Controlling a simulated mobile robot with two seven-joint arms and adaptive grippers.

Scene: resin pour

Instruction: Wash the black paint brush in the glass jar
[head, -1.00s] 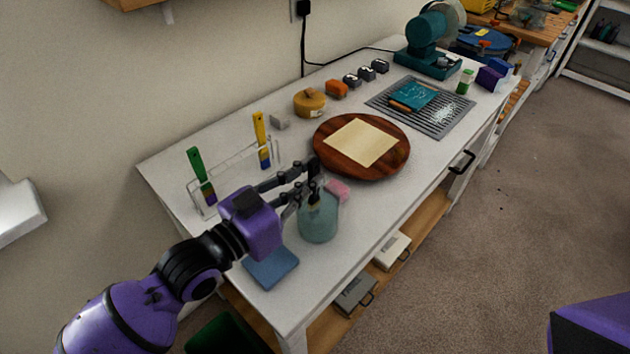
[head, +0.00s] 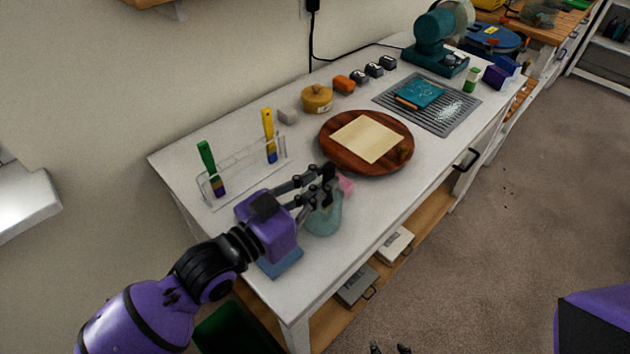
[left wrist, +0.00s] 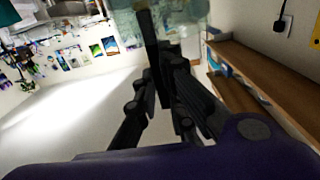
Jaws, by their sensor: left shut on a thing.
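The glass jar (head: 322,222), with pale teal contents, stands on the white table near its front edge. My left gripper (head: 328,176) is just above the jar and hides its mouth. It is shut on the black paint brush, whose dark handle (left wrist: 150,40) shows between the fingers in the left wrist view. The bristle end is hidden in the head view, and I cannot tell whether it is inside the jar. Two dark tips of my right gripper (head: 390,349) show apart at the bottom edge.
A pink block (head: 345,187) is beside the jar. A blue pad (head: 283,262) and a clear rack (head: 240,178) are left. The front right is clear.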

